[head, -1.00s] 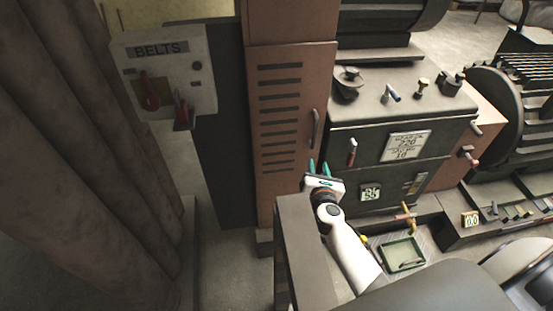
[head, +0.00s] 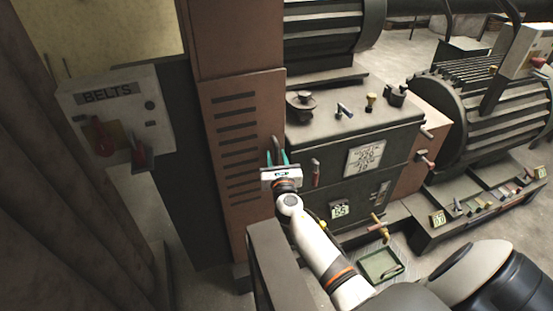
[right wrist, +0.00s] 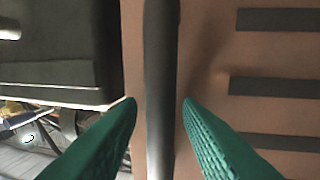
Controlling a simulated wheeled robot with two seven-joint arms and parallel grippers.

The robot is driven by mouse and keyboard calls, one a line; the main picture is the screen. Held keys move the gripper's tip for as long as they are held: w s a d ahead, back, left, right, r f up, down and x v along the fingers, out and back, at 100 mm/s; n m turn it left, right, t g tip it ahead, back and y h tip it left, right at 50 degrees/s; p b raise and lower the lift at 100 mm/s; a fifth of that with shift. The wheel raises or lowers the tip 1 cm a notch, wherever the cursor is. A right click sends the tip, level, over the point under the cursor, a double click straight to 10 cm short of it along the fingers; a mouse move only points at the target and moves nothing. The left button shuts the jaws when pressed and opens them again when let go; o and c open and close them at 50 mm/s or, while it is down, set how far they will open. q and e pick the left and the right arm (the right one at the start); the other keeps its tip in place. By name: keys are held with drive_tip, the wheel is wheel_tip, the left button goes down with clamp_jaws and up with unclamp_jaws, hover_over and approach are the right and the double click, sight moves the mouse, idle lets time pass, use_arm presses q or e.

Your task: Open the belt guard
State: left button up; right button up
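The belt guard (head: 240,170) is a reddish-brown slotted panel, closed flush in its column in the head view. Its dark vertical handle (head: 276,146) is at the panel's right edge. My right gripper (head: 277,159) is open at the handle, with one green fingertip to each side. In the right wrist view, the handle (right wrist: 160,70) runs upright between the two parted green fingers (right wrist: 159,103), with a gap on both sides. How deep the fingers reach around it I cannot tell. My left gripper is not in view.
A dark machine block (head: 350,140) with knobs and levers stands right of the guard. A grey box (head: 275,265) is below my right arm. The BELTS switch box (head: 115,115) hangs at left, near a brown curtain (head: 60,220).

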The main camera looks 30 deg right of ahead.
drive_tip(key=c, duration=0.6)
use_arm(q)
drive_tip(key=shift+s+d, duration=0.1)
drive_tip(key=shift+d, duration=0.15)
use_arm(e)
clamp_jaws()
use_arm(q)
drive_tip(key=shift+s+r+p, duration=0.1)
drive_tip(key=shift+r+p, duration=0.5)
use_arm(e)
drive_tip(key=v, duration=0.5)
drive_tip(key=shift+a, duration=0.4)
drive_tip(key=o, duration=0.6)
unclamp_jaws()
drive_tip(key=shift+w, duration=0.15)
